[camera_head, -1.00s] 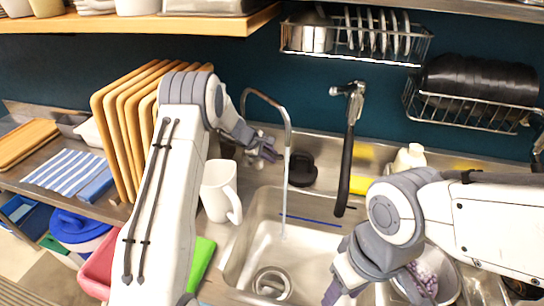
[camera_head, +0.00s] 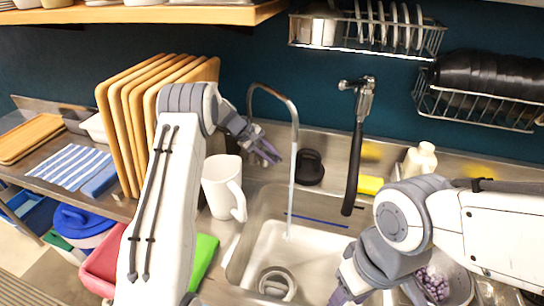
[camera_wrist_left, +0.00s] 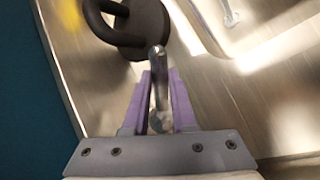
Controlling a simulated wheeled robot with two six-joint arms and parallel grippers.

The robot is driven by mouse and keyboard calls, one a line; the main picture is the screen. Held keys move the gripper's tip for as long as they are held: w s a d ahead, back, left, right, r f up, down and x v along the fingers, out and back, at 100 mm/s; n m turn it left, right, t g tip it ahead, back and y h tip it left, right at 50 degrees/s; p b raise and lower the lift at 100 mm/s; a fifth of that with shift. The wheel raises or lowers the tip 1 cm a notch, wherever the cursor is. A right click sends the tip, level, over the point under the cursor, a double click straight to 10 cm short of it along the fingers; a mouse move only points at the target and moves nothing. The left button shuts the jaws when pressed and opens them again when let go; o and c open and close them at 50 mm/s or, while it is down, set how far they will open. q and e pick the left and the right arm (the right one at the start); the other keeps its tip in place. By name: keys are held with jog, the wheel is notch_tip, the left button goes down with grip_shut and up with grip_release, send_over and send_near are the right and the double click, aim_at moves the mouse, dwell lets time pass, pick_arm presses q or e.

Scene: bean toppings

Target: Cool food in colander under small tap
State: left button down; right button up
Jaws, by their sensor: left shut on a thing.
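The small tap (camera_head: 272,92) is a thin curved metal pipe behind the sink. A thin stream of water (camera_head: 290,205) runs from it into the sink basin. My left gripper (camera_head: 268,155) is beside the tap; in the left wrist view (camera_wrist_left: 158,95) its purple fingers are shut on a short metal rod, apparently the tap's lever. Purple beans (camera_head: 434,284) lie in a round grey container, apparently the colander (camera_head: 458,285), at the lower right, partly hidden by my right arm. My right gripper (camera_head: 345,292) is low over the sink's right side; its fingertips are cut off.
A white mug (camera_head: 222,187) stands left of the basin (camera_head: 258,240). A large black-hosed tap (camera_head: 356,150) hangs behind the sink. A black round object (camera_head: 309,167), yellow sponge (camera_head: 369,185) and white bottle (camera_head: 420,160) are along the back. Wooden boards (camera_head: 130,120) stand at left.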

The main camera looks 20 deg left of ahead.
pick_arm(q)
jog(key=c, duration=0.7)
grip_release()
